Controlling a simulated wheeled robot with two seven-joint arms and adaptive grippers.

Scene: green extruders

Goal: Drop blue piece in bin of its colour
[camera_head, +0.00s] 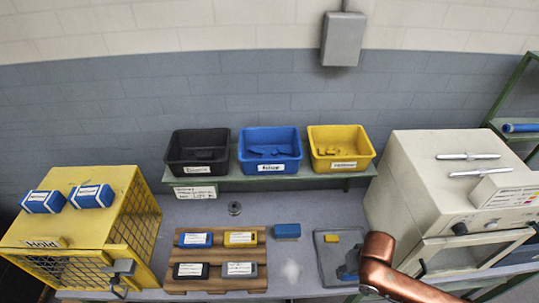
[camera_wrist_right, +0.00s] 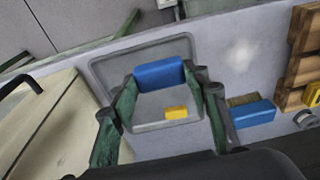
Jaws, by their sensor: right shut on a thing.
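A blue piece (camera_wrist_right: 158,73) sits between the two fingers of my right gripper (camera_wrist_right: 163,80) in the right wrist view, with a grey tray (camera_wrist_right: 100,68) behind it. My right gripper (camera_head: 348,272) is shut on this piece over the tray's front part in the head view, partly hidden by my copper-coloured arm. Whether the piece touches the tray is unclear. The blue bin (camera_head: 247,167) stands on a raised shelf at the back, between a black bin (camera_head: 174,168) and a yellow bin (camera_head: 319,163). It has blue pieces inside. My left gripper is not in view.
A small yellow piece (camera_head: 331,238) lies on the tray. Another blue block (camera_head: 287,230) lies left of the tray, beside a wooden pallet (camera_head: 217,284) with labelled blocks. A yellow cage (camera_head: 110,190) stands left, a beige machine (camera_head: 395,190) right.

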